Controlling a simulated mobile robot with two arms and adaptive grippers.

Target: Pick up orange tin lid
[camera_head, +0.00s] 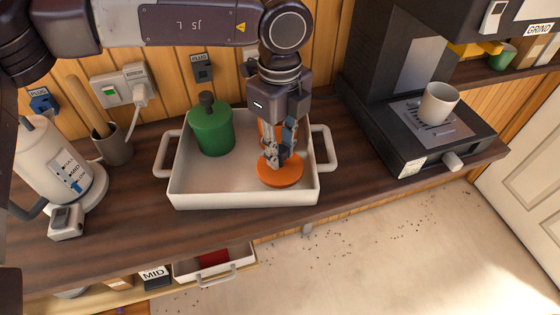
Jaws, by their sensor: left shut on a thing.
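The orange tin lid (281,176) is a round orange disc at the right side of a white tray (188,194) on the dark counter. My left gripper (277,158) points down over the lid and is shut on it at its middle. Part of the lid is hidden by the fingers. Some orange also shows behind the gripper, mostly hidden. I cannot tell whether the lid touches what is under it. My right gripper is not in view.
A green tin (212,130) with a dark knob stands in the tray's left part. A white kettle (48,160) and a dark pot (113,149) are at the left. A coffee machine (395,129) with a white cup (438,103) stands at the right. An open drawer (212,268) juts out below.

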